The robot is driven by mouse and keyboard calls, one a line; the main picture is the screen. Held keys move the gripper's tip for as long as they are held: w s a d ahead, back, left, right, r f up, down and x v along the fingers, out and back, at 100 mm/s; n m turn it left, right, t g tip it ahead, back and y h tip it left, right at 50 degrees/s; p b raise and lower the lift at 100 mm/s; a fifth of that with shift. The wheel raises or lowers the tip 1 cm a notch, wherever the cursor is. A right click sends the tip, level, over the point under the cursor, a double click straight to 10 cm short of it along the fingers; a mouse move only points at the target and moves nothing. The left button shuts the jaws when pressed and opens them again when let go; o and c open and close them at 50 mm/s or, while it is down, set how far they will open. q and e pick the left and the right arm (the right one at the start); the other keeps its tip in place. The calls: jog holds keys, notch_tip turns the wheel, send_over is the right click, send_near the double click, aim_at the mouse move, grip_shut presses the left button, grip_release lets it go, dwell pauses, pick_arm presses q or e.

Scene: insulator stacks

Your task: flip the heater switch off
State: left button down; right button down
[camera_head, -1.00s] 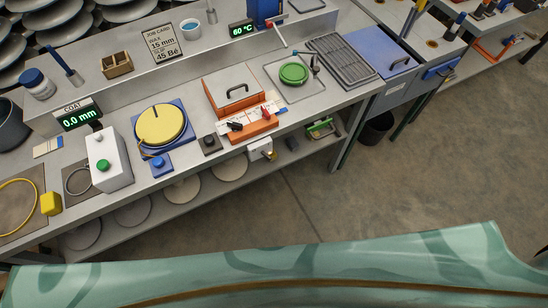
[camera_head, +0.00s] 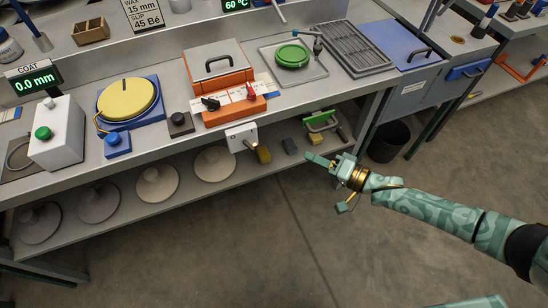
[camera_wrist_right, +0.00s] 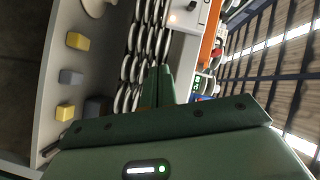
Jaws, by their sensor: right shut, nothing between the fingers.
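The orange heater box (camera_head: 235,105) with its grey lid and handle stands on the bench, with a black knob (camera_head: 211,103) and a red knob (camera_head: 250,92) on its front. The box also shows at the top of the right wrist view (camera_wrist_right: 190,14), with a small glowing spot. My right gripper (camera_head: 308,156) is shut and empty, right of the switch box and apart from it. Its closed fingers show in the wrist view (camera_wrist_right: 157,86). My left gripper is out of view.
A lower shelf (camera_head: 120,225) holds several round discs, a yellow block (camera_head: 263,155), a grey block (camera_head: 290,146) and a green-handled tool (camera_head: 321,121). A black bin (camera_head: 388,142) stands on the floor beyond my right arm. The floor in front is clear.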

aim_at(249, 146)
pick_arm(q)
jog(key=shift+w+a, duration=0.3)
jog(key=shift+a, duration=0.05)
pick_arm(e)
jog(key=r+m, duration=0.1)
jog(key=m+y, duration=0.1)
jog(key=m, duration=0.1)
jog(key=s+a+r+m, duration=0.1)
jog(key=shift+r, duration=0.35)
jog(key=shift+w+a, duration=0.15)
